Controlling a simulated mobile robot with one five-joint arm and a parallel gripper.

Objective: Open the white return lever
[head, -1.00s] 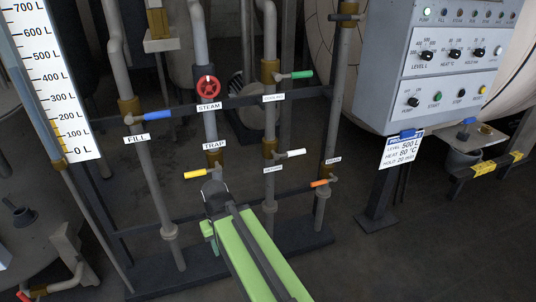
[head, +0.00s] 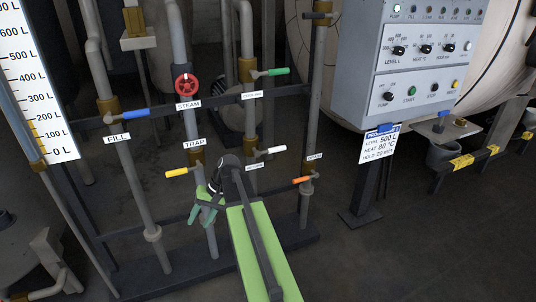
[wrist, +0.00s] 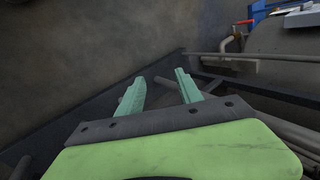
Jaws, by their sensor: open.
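The white return lever (head: 272,150) points right from a brass valve on a grey vertical pipe, right of centre in the head view. A small label (head: 254,167) sits just below it. The lever lies roughly horizontal. My gripper (head: 203,216) is open and empty, below and to the left of the lever, in front of the trap pipe and apart from the lever. In the wrist view its two green fingers (wrist: 158,88) are spread with nothing between them. The lever is not recognisable in the wrist view.
Nearby are the yellow trap lever (head: 177,172), the orange lever (head: 302,180), the green lever (head: 278,71), the blue fill lever (head: 135,113) and the red steam wheel (head: 187,84). A control panel (head: 415,60) stands right. Dark floor in front of it is clear.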

